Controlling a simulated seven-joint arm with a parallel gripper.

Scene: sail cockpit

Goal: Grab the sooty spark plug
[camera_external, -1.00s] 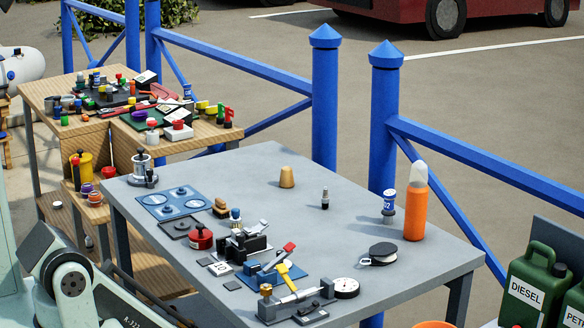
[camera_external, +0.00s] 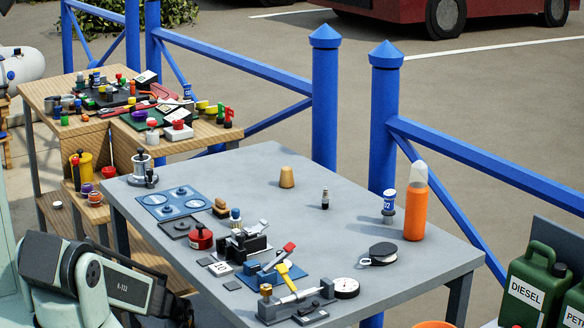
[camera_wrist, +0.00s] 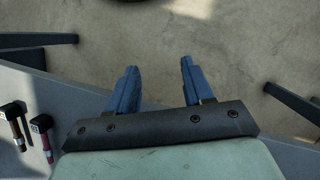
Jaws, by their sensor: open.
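A small upright plug-like piece (camera_external: 325,198), dark at the top with a paler body, stands alone on the grey table (camera_external: 275,215) and looks like the spark plug; soot cannot be made out at this size. It is not recognisable in the wrist view. My gripper (camera_wrist: 158,72) shows in the wrist view with its two blue fingers apart and nothing between them. The fingers are over bare ground beside a grey surface. In the external view only part of my arm shows at the lower left, and the gripper is out of sight.
A clamp-like fixture (camera_external: 244,240) and a dial gauge (camera_external: 346,287) sit nearer the front. Blue railing posts (camera_external: 385,130) stand behind the table.

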